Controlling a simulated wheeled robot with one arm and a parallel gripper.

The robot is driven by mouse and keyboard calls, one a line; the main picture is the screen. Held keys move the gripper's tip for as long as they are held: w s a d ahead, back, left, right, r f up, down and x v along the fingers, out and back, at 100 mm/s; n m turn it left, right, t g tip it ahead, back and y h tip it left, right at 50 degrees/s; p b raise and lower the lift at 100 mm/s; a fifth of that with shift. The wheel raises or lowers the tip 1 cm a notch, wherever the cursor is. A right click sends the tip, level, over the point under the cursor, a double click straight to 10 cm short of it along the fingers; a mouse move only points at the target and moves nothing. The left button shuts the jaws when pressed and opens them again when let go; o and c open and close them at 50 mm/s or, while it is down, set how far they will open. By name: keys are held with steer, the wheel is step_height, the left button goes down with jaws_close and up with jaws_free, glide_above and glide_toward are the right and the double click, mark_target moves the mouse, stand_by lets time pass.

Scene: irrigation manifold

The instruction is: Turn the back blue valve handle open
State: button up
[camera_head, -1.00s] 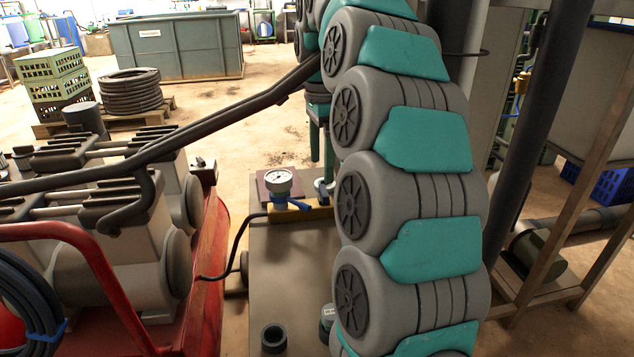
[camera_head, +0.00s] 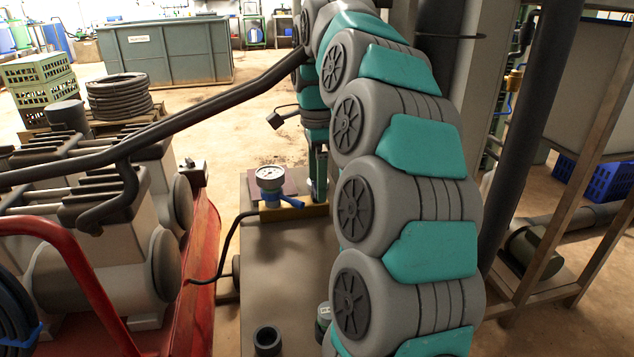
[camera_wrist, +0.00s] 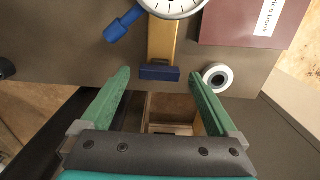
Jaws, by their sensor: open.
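A brass-coloured manifold bar (camera_head: 312,210) carries a round white gauge (camera_head: 270,176) and a blue handle (camera_head: 291,202) that sticks out beside it. In the wrist view the gauge (camera_wrist: 172,4) is at the top edge, and the blue handle (camera_wrist: 121,26) slants down to the left. A second blue piece (camera_wrist: 160,73) sits at the near end of the bar; I cannot tell whether it is the back handle. My gripper (camera_wrist: 160,75) is open, its green fingers apart on either side of this piece, with no clear contact. In the head view my arm hides part of the bar.
A maroon book (camera_wrist: 245,20) and a white-and-grey ring (camera_wrist: 217,77) lie close to the right finger. A red-framed machine (camera_head: 205,240) stands left of the grey bench (camera_head: 285,270). A dark open pipe stub (camera_head: 268,340) stands on the bench's front. A metal frame (camera_head: 560,230) is at right.

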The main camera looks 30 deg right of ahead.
steer(key=shift+f, duration=0.35)
steer(key=c, duration=1.4)
